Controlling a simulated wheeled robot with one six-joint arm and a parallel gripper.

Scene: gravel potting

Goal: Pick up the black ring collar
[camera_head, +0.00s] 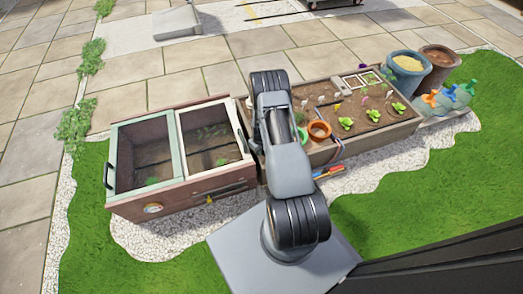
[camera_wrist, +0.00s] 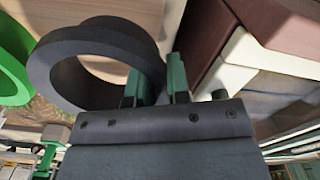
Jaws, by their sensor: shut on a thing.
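The black ring collar (camera_wrist: 100,32) shows large in the upper left of the wrist view, tilted, with its open hole facing the camera. My gripper (camera_wrist: 157,86) has its two green fingers shut on the right part of the ring's wall. In the head view my arm covers the gripper, and the black collar cannot be made out there.
A green ring (camera_wrist: 12,62) lies left of the collar. In the head view an orange ring (camera_head: 319,131) lies on the planting bed (camera_head: 385,132). A cold frame (camera_head: 165,205) stands left of my arm. A blue pot (camera_head: 411,82) and a brown pot (camera_head: 441,75) stand at the right.

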